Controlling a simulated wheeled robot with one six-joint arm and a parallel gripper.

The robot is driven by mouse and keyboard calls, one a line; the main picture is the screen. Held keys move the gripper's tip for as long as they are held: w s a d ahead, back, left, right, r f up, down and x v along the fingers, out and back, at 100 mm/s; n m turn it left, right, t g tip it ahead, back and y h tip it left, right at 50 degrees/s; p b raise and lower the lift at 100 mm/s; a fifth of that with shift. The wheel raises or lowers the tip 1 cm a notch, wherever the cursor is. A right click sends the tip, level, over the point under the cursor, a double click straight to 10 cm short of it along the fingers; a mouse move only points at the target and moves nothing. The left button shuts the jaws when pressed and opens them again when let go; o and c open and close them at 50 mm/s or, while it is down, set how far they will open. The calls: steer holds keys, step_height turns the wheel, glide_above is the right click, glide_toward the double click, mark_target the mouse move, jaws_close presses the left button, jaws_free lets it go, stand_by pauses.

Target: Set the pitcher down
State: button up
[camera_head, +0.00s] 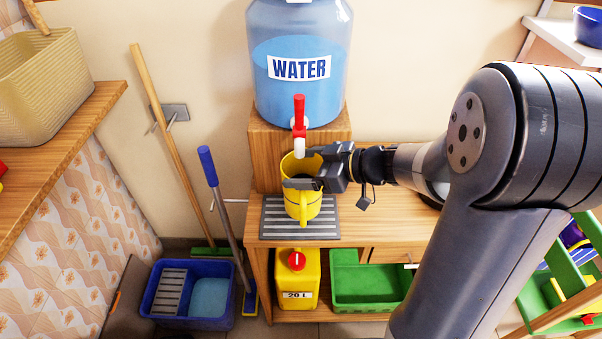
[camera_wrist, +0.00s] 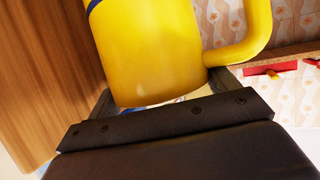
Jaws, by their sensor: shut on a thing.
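The yellow pitcher (camera_head: 303,205) is upright in the head view, under the red and white tap (camera_head: 299,125) of the water tank (camera_head: 300,65). Its handle faces the front. My gripper (camera_head: 304,183) reaches in from the right and is shut on the pitcher, with its fingers around the body. In the wrist view the pitcher (camera_wrist: 150,50) fills the top middle, with its handle at the right. The grey slatted drip mat (camera_head: 272,229) lies below the pitcher. Whether the pitcher's base touches the mat I cannot tell.
The wooden stand (camera_head: 340,161) carries the tank. A yellow 20 L can (camera_head: 297,280) and a green crate (camera_head: 372,300) stand on the shelf below. A blue mop bucket (camera_head: 190,318) stands on the floor at left, near the leaning broom (camera_head: 165,120) and mop (camera_head: 215,195).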

mark_target(301, 176)
steer(key=shift+w+a, duration=0.15)
steer(key=shift+a, duration=0.2)
steer(key=shift+a+f, duration=0.1)
steer(key=shift+f, duration=1.85)
steer(key=o, duration=1.3)
steer(key=shift+r, duration=0.2)
steer(key=shift+r+p, duration=0.15)
steer(key=shift+p, duration=0.2)
steer(key=b+v, duration=0.1)
steer(key=v, duration=1.1)
steer(key=shift+b, duration=0.4)
